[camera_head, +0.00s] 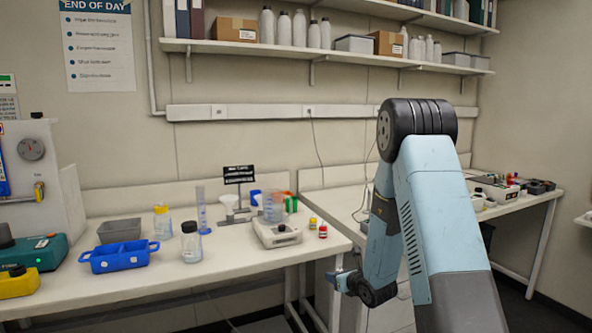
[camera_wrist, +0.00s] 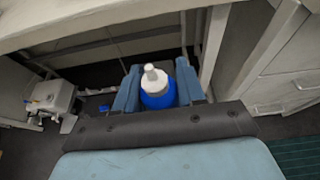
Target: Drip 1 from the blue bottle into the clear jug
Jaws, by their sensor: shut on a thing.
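My gripper (camera_wrist: 157,86) is shut on the blue bottle (camera_wrist: 158,98), which has a white cap and nozzle, with one finger on each side of it. In the head view my gripper (camera_head: 345,281) is low, in front of the bench and below its top; I cannot make out the bottle there. The clear jug (camera_head: 272,207), with bluish markings, stands upright on a white balance (camera_head: 276,234) near the right end of the left bench. My gripper is below and to the right of the jug, well apart from it.
The bench (camera_head: 225,262) has a bare front strip. A blue tray (camera_head: 119,257), a black-capped jar (camera_head: 191,242), a yellow-capped jar (camera_head: 162,222) and a tall cylinder (camera_head: 202,211) stand left of the balance. Small red-capped vials (camera_head: 323,232) stand right of it.

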